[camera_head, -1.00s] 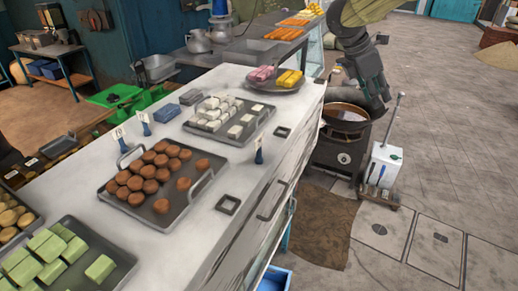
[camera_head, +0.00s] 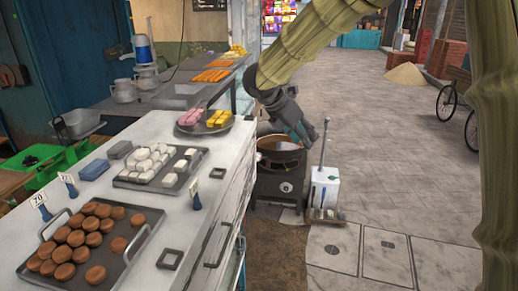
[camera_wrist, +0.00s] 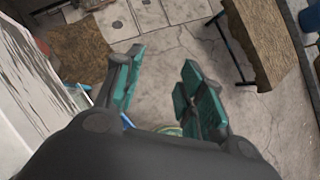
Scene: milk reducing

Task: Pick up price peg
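Price pegs stand on the white counter: a blue peg with a white number card (camera_head: 41,207) at the left, another with a card (camera_head: 68,184) just behind it, and a blue peg (camera_head: 196,196) near the counter's right edge by the white-sweets tray. My gripper (camera_head: 308,136) is right of the counter, beyond the pegs, in front of the pot stove. In the wrist view my gripper (camera_wrist: 160,72) has its green-padded fingers spread apart with only floor between them. No peg is visible in the wrist view.
The counter (camera_head: 200,225) holds a tray of brown sweets (camera_head: 135,262), a tray of white sweets (camera_head: 122,183) and a plate of pink and yellow sweets (camera_head: 205,129). A stove with a pot (camera_head: 280,178) and a white box (camera_head: 325,188) stand right of it. Open floor lies further right.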

